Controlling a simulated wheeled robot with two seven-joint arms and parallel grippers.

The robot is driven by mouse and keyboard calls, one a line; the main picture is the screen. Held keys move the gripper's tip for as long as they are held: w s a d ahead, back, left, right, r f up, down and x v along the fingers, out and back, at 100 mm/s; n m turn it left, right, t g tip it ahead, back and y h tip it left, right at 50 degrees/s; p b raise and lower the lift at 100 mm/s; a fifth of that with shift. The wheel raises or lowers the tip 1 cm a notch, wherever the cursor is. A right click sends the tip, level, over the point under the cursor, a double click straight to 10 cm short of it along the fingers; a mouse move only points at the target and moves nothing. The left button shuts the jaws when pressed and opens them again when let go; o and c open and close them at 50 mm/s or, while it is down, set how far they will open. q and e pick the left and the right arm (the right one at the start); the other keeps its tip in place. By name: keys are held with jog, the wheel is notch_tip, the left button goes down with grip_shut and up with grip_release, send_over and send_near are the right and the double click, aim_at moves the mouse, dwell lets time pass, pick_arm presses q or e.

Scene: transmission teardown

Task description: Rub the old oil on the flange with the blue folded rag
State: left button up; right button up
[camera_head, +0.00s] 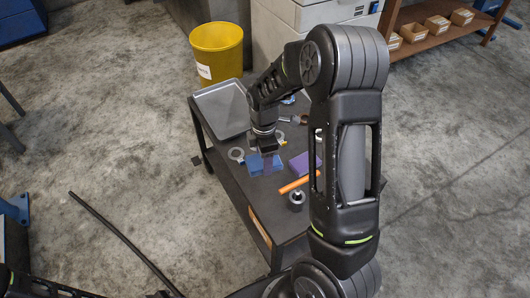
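The blue folded rag (254,168) lies on the dark workbench (277,220), partly covered by my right gripper (267,164). My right arm reaches in from the lower right, and its gripper points down at the rag. The fingertips overlap the rag in this view; whether they touch or grip it cannot be told. I cannot tell for sure which part is the flange. A grey ring (236,154) lies just left of the rag. Old oil cannot be made out. Only a dark piece of my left arm shows at the lower left; its gripper is out of view.
A grey tray (203,95) sits at the bench's back left. A purple block (299,163), an orange bar (298,184) and a black round part (296,198) lie right of the rag. A yellow bin (217,65) stands behind the bench. My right arm hides the bench's right side.

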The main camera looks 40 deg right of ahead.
jog(key=w+a+r+m+p, duration=0.1)
jog(key=a+m+p, duration=0.1)
jog(key=a+m, duration=0.5)
jog(key=w+a+m+p, duration=0.2)
jog(key=a+m, duration=0.5)
jog(key=a, duration=0.1)
jog(key=shift+w+a+r, duration=0.15)
jog(key=shift+r, duration=0.2)
jog(key=shift+r+p, duration=0.1)
jog(key=shift+p, duration=0.2)
